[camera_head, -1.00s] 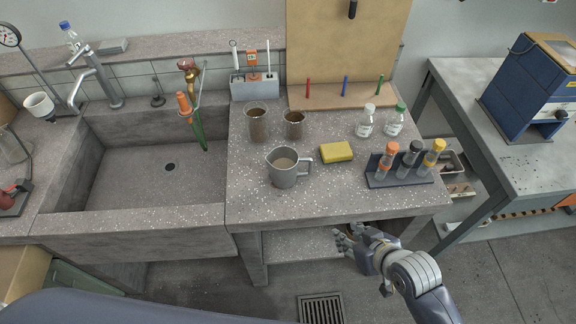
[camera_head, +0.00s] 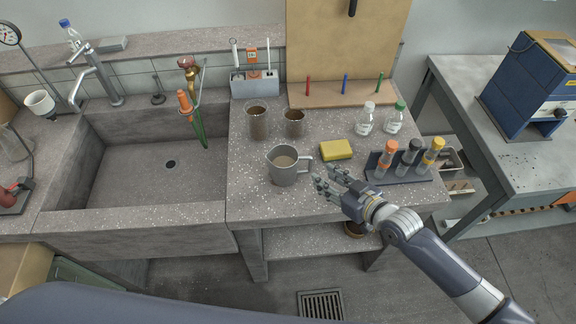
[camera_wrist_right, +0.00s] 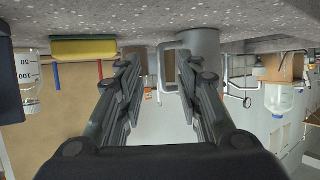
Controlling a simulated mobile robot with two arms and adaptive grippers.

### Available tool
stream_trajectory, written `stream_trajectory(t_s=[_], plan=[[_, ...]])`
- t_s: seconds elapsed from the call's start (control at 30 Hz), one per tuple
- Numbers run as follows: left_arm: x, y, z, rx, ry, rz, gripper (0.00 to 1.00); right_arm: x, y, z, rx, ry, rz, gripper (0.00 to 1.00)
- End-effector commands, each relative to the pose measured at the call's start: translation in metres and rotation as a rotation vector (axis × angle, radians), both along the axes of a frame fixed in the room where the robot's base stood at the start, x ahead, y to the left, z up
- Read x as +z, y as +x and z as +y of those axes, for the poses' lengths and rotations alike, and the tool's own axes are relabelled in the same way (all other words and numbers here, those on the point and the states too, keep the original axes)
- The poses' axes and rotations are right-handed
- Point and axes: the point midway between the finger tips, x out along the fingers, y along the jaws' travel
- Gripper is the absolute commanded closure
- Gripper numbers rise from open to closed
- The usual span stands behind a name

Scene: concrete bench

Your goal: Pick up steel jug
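The steel jug (camera_head: 283,168) is a grey metal cup with an angular handle on its right side. It stands upright on the speckled bench top and looks filled with something light brown. My right gripper (camera_head: 324,185) is just right of the jug, near its handle, and apart from it as far as I can tell. In the right wrist view the fingers (camera_wrist_right: 157,75) are spread open with nothing between them. The jug (camera_wrist_right: 200,48) shows there past the right finger, partly hidden. My left gripper is not in view.
A yellow sponge (camera_head: 336,150) lies right of the jug. A rack (camera_head: 401,180) with capped tubes stands further right. Two brown-filled beakers (camera_head: 257,124) (camera_head: 294,124) stand behind. Two bottles (camera_head: 366,119) (camera_head: 395,119) are at the back right. The sink (camera_head: 140,185) opens on the left.

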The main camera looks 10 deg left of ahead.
Motion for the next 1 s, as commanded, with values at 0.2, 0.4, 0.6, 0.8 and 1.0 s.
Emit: stream_trajectory(t_s=[0.2, 0.4, 0.6, 0.8, 1.0], plan=[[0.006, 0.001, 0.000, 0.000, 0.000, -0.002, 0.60, -0.003, 0.011, 0.010, 0.000, 0.000, 0.001, 0.67], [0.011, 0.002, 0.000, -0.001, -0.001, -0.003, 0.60, -0.013, 0.029, 0.027, 0.000, -0.001, 0.002, 0.67], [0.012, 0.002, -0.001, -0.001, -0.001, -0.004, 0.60, -0.019, 0.038, 0.035, -0.001, -0.002, 0.001, 0.67], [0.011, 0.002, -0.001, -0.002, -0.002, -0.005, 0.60, -0.020, 0.038, 0.035, -0.001, -0.002, 0.001, 0.67], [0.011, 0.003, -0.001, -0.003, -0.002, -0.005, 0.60, -0.020, 0.038, 0.035, -0.001, -0.002, 0.001, 1.00]])
